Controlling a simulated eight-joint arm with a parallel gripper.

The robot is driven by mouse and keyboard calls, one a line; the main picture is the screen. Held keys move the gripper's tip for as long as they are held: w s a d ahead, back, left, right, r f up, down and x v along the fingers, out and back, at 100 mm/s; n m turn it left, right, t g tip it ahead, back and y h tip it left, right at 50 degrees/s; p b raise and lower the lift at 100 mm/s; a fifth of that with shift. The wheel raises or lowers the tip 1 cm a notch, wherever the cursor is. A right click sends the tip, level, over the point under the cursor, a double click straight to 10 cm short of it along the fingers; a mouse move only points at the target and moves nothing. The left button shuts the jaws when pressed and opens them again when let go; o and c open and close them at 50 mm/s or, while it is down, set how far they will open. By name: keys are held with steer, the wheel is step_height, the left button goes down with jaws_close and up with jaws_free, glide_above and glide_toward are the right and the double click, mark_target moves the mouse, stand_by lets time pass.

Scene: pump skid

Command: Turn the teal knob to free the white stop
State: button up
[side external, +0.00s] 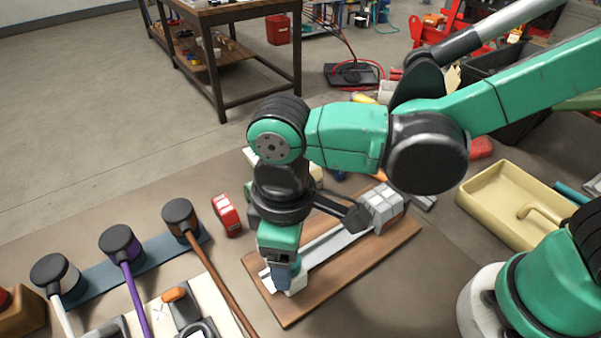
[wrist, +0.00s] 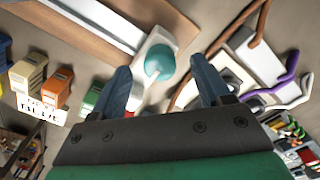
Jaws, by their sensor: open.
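In the wrist view the round teal knob (wrist: 160,62) sits on a white end piece (wrist: 158,36) of a long pale rail. My gripper (wrist: 160,66) is open, with one blue-grey finger on each side of the knob; I cannot tell whether they touch it. A small white part (wrist: 136,94), perhaps the stop, shows beside the left finger. In the side view my gripper (side external: 281,287) points down over the near end of the rail (side external: 334,242) on a wooden board (side external: 350,268). The knob is hidden there behind the gripper.
Several black-capped fittings (side external: 118,241) with white, purple and brown levers stand left of the board. A red block (side external: 227,215) stands close to the board's left side. A grey block (side external: 383,204) sits at the rail's far end. A cream tray (side external: 483,217) lies to the right.

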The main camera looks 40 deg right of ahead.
steer(key=shift+r, duration=2.15)
steer(key=w+d+m+t, duration=0.2)
steer(key=d+m+t, duration=0.1)
steer(key=d, duration=0.7)
steer(key=w+d+r+m+t, duration=0.1)
steer(key=d+m+t, duration=0.3)
steer(key=d, duration=0.6)
steer(key=shift+w+d+r+m, duration=0.25)
steer(key=shift+w+d+m, duration=0.2)
steer(key=shift+m, duration=0.65)
